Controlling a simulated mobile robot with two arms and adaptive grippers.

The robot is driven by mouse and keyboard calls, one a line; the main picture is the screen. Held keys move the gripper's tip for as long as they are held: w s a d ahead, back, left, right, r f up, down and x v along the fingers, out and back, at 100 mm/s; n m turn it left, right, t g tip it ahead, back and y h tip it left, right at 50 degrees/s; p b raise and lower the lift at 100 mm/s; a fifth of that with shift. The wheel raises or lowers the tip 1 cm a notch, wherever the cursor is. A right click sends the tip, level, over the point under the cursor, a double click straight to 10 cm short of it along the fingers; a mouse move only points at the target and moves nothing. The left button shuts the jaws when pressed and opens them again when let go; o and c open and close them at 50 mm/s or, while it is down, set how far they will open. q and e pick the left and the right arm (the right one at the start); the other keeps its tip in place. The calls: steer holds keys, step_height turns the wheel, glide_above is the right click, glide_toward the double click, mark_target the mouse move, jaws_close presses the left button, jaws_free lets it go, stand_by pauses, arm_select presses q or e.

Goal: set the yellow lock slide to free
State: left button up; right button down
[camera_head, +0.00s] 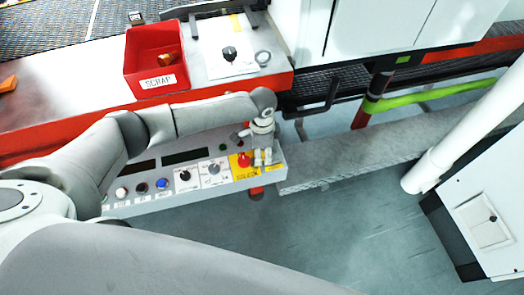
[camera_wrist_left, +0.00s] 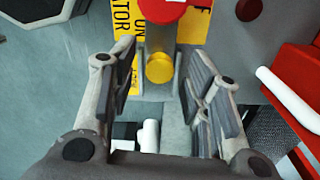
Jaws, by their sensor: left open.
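The yellow lock slide (camera_wrist_left: 159,69) shows in the left wrist view as a round yellow knob in a grey guide, just below a red button (camera_wrist_left: 163,8) on a yellow label plate (camera_wrist_left: 124,42). My left gripper (camera_wrist_left: 152,76) is open, with one finger on each side of the knob and a visible gap on both sides. In the head view my left gripper (camera_head: 263,157) is over the right end of the control panel (camera_head: 150,201), beside the red button (camera_head: 243,160). It hides the slide there. My right gripper is not in view.
The panel carries a blue button (camera_head: 162,184), a black selector (camera_head: 184,175) and other controls left of the gripper. A red scrap bin (camera_head: 142,66) stands behind on the bench. A grey beam (camera_head: 345,163) runs right of the panel. Open floor lies in front.

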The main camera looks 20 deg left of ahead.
arm_select(q)
steer(key=shift+f, duration=0.2)
jaws_close()
stand_by(0.3)
steer(key=shift+w+d+b, duration=0.2)
steer(key=shift+w+d, duration=0.35)
steer(key=shift+d, duration=0.25)
steer(key=shift+w+d+b, duration=0.2)
steer(key=shift+w+d, duration=0.3)
steer(key=shift+d, duration=0.3)
steer(key=shift+r, duration=0.1)
